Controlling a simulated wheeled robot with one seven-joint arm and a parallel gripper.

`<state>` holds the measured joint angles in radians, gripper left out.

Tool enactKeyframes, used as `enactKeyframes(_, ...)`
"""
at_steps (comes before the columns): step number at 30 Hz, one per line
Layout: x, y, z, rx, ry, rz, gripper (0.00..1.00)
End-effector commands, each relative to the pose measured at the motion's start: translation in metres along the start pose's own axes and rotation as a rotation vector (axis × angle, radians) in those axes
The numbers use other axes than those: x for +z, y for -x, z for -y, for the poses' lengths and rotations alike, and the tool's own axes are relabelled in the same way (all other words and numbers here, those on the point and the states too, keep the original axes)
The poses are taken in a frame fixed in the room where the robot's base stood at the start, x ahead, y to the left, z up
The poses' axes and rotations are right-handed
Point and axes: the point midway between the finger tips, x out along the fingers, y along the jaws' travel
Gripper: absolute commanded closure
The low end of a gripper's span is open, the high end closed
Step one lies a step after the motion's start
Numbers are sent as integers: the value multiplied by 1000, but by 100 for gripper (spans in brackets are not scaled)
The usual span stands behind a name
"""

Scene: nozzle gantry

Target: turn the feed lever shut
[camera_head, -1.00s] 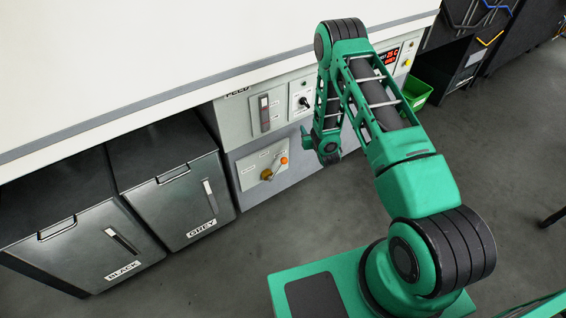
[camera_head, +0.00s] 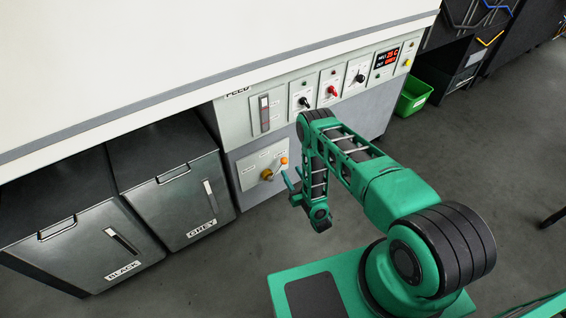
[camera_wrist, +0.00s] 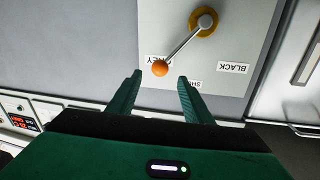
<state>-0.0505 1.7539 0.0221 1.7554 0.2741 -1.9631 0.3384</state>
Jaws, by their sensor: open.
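The feed lever is a metal rod on a brass-coloured hub (camera_head: 267,174), with an orange knob (camera_head: 284,160) at its end. In the wrist view, which is upside down, the rod runs from the hub (camera_wrist: 203,22) to the knob (camera_wrist: 160,68) beside the partly covered GREY label. The BLACK label (camera_wrist: 232,68) is to the right, and a label that seems to read SHUT (camera_wrist: 195,83) is partly behind a finger. My gripper (camera_wrist: 160,76) is open, and the knob appears between its fingertips. I cannot tell whether they touch it or how deep it sits.
The lever's panel (camera_head: 245,182) sits below a row of switches (camera_head: 333,91) under the white worktop (camera_head: 150,70). Dark BLACK (camera_head: 85,245) and GREY (camera_head: 175,185) bins stand to the left. A green bin (camera_head: 412,97) is at the right. The floor in front is clear.

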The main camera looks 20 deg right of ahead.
Motion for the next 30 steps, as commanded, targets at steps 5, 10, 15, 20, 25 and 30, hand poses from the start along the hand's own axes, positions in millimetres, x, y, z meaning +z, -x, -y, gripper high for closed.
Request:
enactKeyframes(5, -2, -34, 0, -1, 1, -4, 54)
enactKeyframes(10, -1, -61, 0, -1, 0, -2, 54)
enactKeyframes(15, -1, -79, 0, 0, 0, 0, 54)
enactKeyframes(20, -1, -86, 0, 1, 0, 0, 54)
enactKeyframes(25, -1, -87, 0, 1, 0, 1, 54)
enactKeyframes(30, -1, -87, 0, 1, 0, 1, 73)
